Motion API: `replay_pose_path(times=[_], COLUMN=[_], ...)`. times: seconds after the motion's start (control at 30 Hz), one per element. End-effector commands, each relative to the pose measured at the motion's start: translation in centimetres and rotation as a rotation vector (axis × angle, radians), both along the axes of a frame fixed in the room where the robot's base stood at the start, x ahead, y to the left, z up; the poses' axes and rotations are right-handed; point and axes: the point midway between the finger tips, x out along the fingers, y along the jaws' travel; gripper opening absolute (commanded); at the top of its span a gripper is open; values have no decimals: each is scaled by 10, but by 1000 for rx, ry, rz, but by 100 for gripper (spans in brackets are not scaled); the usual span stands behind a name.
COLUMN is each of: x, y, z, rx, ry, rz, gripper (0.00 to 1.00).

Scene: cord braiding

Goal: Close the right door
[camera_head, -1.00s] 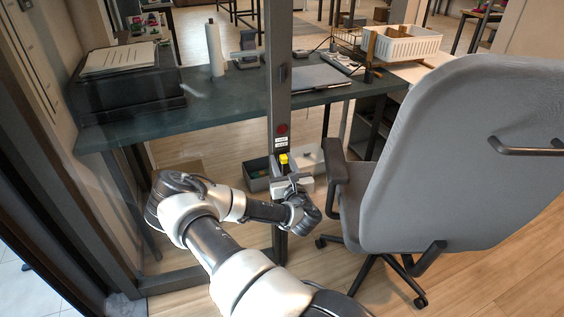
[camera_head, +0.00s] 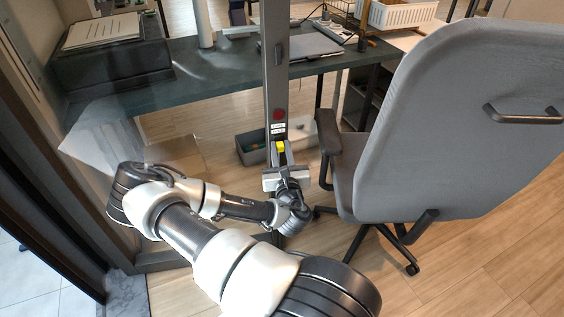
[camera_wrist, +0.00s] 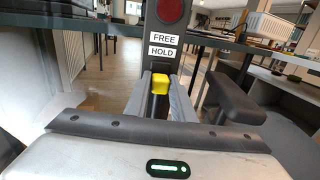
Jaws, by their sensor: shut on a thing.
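The door is a clear glass pane with a dark grey frame; its upright edge post (camera_head: 276,75) stands in the middle of the head view, in front of the desk. On the post is a handle with a yellow tip (camera_head: 280,147). The yellow tip also shows in the wrist view (camera_wrist: 159,82), below the FREE and HOLD labels (camera_wrist: 163,45). My gripper (camera_head: 283,160) is shut on the handle, one finger on each side of it in the wrist view (camera_wrist: 161,98). The handle's lower part is hidden by my gripper.
A grey office chair (camera_head: 440,120) stands close on the right, its armrest (camera_head: 340,135) near my gripper. The desk (camera_head: 220,75) lies behind the glass. A fixed dark frame (camera_head: 75,180) stands at left. Wooden floor is bare at lower right (camera_head: 480,270).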

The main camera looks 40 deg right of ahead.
Motion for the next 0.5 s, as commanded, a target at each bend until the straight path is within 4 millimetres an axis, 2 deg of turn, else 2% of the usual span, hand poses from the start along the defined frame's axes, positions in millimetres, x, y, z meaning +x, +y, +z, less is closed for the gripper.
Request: replay_pose_path(times=[0.5], x=[-41], y=[28], z=[-3], rx=[6], ry=[4], rz=[-57], gripper=[0])
